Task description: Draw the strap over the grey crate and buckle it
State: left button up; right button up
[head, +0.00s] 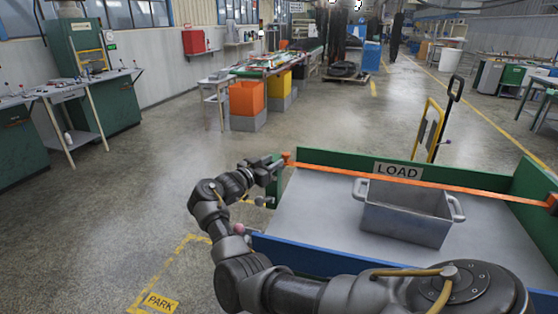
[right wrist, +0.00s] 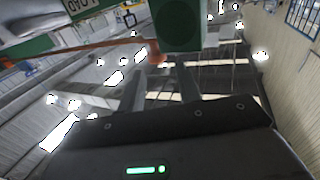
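The grey crate (head: 405,217) stands upright on the cart bed, its open top facing up. The orange strap (head: 350,170) runs straight across the cart, passing over the crate near its far rim. Its left end is an orange piece (head: 287,157) at the top of a green corner post (head: 277,188). It also shows in the right wrist view (right wrist: 158,58), against the green post (right wrist: 178,25). Whether it is latched there is too small to tell. My right gripper (head: 273,166) is beside this end, its fingers apart with a gap around it. My left gripper is out of view.
The cart has a green back wall with a LOAD sign (head: 398,170), a blue front edge (head: 310,258) and an orange strap anchor (head: 552,203) at right. A yellow handle (head: 428,130) stands behind. The floor left of the cart is clear, with a PARK mark (head: 160,302).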

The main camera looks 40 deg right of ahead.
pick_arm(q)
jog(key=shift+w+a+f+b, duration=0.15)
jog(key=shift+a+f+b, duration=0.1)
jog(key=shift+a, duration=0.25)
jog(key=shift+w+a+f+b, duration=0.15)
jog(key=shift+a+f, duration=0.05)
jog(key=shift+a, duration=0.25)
pick_arm(e)
jog(key=a, duration=0.6)
jog(key=shift+s, duration=0.45)
